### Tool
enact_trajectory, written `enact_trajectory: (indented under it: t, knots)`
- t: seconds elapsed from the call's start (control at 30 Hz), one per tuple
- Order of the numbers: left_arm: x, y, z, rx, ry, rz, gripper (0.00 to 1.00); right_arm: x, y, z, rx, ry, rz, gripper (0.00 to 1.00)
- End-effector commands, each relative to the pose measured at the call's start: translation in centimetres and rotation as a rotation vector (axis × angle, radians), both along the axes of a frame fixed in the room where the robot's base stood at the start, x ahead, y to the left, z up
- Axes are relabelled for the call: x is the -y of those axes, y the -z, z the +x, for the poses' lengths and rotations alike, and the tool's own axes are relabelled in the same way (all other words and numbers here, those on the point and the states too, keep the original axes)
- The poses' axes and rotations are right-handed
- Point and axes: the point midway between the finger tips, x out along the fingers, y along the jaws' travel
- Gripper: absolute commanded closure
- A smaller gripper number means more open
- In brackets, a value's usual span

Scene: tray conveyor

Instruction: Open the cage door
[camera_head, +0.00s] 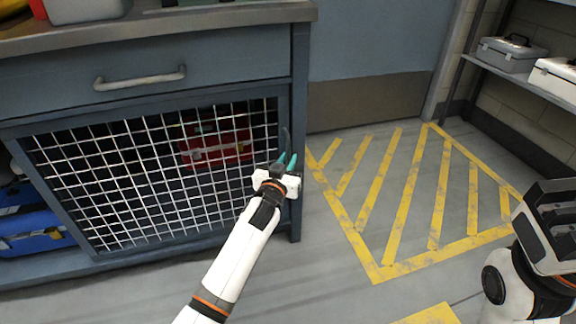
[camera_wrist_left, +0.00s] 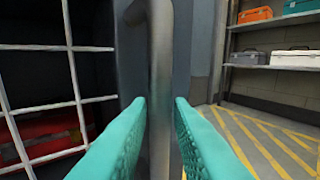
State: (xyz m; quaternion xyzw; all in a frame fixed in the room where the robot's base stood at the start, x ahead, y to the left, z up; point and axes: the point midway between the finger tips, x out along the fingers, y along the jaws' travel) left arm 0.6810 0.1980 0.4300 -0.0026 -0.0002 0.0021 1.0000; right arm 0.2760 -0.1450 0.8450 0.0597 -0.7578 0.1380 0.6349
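The cage door (camera_head: 150,181) is a white wire-mesh panel in a blue-grey frame, under a drawer; it looks closed. Its upright grey handle (camera_wrist_left: 160,85) is at the door's right side in the left wrist view. In the head view my left gripper (camera_head: 287,160) is at this right edge, and the handle (camera_head: 285,138) shows as a dark curved bar beside the fingers. In the wrist view the teal fingers (camera_wrist_left: 160,105) stand on either side of the handle, open, with small gaps; contact is not clear.
A red case (camera_head: 215,145) lies behind the mesh. A blue case (camera_head: 35,232) sits at left. The drawer handle (camera_head: 140,78) is above the door. Yellow-striped floor (camera_head: 405,200) is clear at right. A shelf (camera_head: 525,78) holds toolboxes.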

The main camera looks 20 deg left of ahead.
Motion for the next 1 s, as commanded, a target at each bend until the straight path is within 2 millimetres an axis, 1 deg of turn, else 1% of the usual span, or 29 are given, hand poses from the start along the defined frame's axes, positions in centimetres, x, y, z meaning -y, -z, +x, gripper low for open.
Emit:
enact_trajectory:
  t: [0.03,0.13,0.4,0.43,0.53,0.57,0.8,0.93,0.97,1.0]
  knots:
    - [-0.03,0.12,0.49,0.001,0.000,0.001,0.81,-0.01,0.10,-0.19,0.008,0.000,0.000,1.00]
    - [-0.05,0.05,0.96,0.000,-0.001,0.001,0.81,-0.03,-0.12,-0.34,0.017,0.001,0.000,1.00]
    - [-0.06,-0.05,1.10,-0.001,-0.001,0.000,0.81,-0.04,-0.24,-0.36,0.017,0.001,-0.001,1.00]
    - [-0.05,-0.05,1.10,-0.001,-0.001,0.000,0.82,-0.04,-0.24,-0.36,0.017,0.001,-0.001,1.00]
    - [-0.05,-0.04,1.09,-0.001,-0.001,0.000,0.99,-0.05,-0.24,-0.36,0.017,0.001,-0.001,1.00]
    - [-0.05,-0.04,1.08,-0.001,-0.001,0.000,1.00,-0.05,-0.24,-0.37,0.017,0.001,-0.001,1.00]
    - [-0.08,-0.04,1.05,-0.001,-0.001,0.000,1.00,-0.05,-0.29,-0.39,0.018,0.001,-0.002,1.00]
    - [-0.47,-0.14,0.76,-0.003,-0.001,0.000,1.00,-0.01,-0.76,-0.49,0.023,0.000,0.001,1.00]
    - [-0.66,-0.17,0.64,-0.003,-0.002,0.000,1.00,0.01,-0.87,-0.45,0.022,-0.001,0.001,1.00]
    - [-0.98,-0.25,0.43,-0.004,-0.002,0.000,1.00,0.03,-0.44,0.14,-0.007,-0.001,0.001,1.00]
